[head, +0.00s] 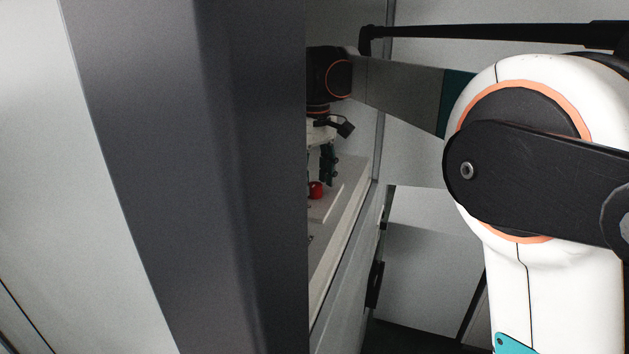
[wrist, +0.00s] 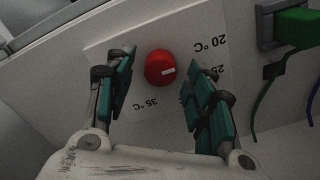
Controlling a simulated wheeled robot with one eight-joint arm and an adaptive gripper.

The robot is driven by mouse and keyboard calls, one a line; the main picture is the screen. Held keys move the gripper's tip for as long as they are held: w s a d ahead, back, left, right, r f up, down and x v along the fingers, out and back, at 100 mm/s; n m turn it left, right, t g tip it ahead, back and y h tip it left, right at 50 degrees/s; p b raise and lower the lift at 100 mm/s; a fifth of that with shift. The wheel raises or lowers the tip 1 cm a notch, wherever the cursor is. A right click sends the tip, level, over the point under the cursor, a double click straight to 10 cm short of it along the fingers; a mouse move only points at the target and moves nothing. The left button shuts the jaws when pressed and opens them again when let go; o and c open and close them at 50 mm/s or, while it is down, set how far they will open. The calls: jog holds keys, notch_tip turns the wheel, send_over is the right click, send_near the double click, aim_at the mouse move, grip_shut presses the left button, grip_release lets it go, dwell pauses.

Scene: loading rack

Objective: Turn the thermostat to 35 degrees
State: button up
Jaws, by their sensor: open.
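The thermostat's round red knob (wrist: 160,68) sits on a white plate (wrist: 150,115) in the wrist view. A white mark on the knob points to the right and slightly up. The labels 20 °C, 25 °C and 35 °C show around the knob, upside down or tilted; part of the 25 °C label is hidden by a finger. My gripper (wrist: 155,85) is open, with one teal-padded finger on each side of the knob and visible gaps between. In the head view the knob (head: 316,190) shows just below my gripper (head: 327,168), partly cut off by a dark panel.
A green connector (wrist: 297,27) with green and blue wires stands at the right of the wrist view. In the head view a large dark panel (head: 190,170) fills the left middle and blocks much of the work area.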

jog(key=shift+f, duration=0.65)
jog(key=c, duration=1.1)
jog(key=shift+o, duration=0.2)
